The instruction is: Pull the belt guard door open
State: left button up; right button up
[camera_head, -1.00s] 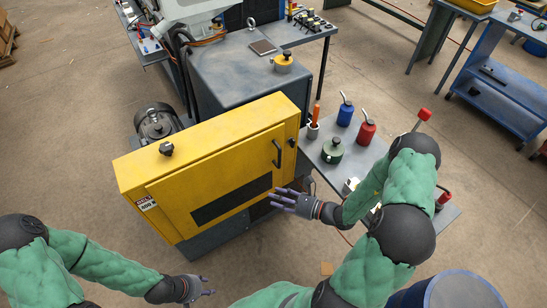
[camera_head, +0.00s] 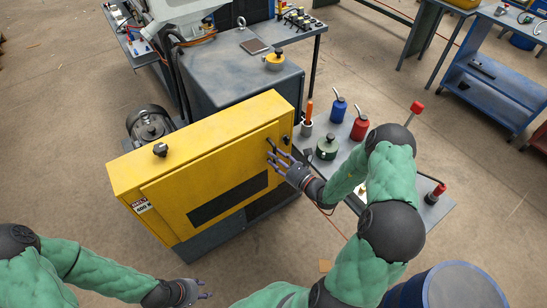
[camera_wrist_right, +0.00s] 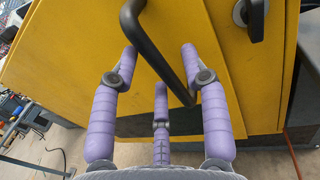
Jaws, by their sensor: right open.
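The yellow belt guard (camera_head: 190,130) stands in the middle of the head view. Its front door (camera_head: 215,178) looks shut and has a dark slotted panel. A black bar handle (camera_wrist_right: 160,50) is on the door; in the head view my right fingers partly hide it. My right gripper (camera_wrist_right: 158,70) is open, its purple fingers on both sides of the handle, with a third finger below. I cannot tell whether any finger touches the bar. In the head view my right gripper (camera_head: 280,162) is at the door's upper right. My left gripper (camera_head: 204,290) is low, well away from the guard.
A black latch knob (camera_wrist_right: 250,14) sits beside the door edge. A small side table (camera_head: 340,150) with red and blue oil cans stands to the right. A blue drum (camera_head: 450,288) is at lower right.

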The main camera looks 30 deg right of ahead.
jog(key=shift+w+a, duration=0.25)
jog(key=shift+w, duration=0.45)
grip_shut()
jog(key=shift+s, duration=0.1)
